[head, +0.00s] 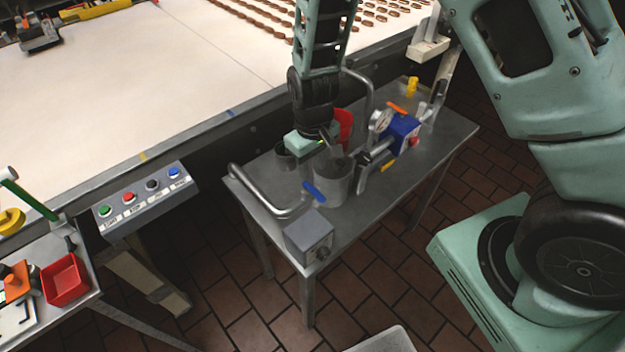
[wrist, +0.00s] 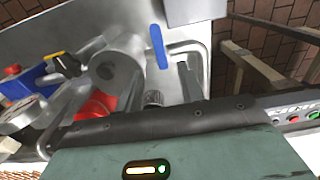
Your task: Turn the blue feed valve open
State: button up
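The blue feed valve handle (head: 314,191) is a short blue bar on the bent grey pipe (head: 262,200) at the left front of the small metal table. In the wrist view the blue handle (wrist: 158,46) stands near the top centre, beside the grey pipe (wrist: 188,47). My gripper (head: 332,150) hangs over the table, above and behind the handle and apart from it. It is pale green and dark.
A grey cylinder (head: 329,184) stands right beside the handle. A grey box (head: 309,236) sits at the near corner. A blue pump with a gauge (head: 381,121), an orange lever (head: 397,107) and a red container (head: 344,125) are farther back. The conveyor (head: 190,75) runs behind.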

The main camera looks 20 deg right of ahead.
aim_at(313, 190)
jog(key=shift+f+p, duration=0.6)
jog(key=shift+f, duration=2.9)
grip_shut()
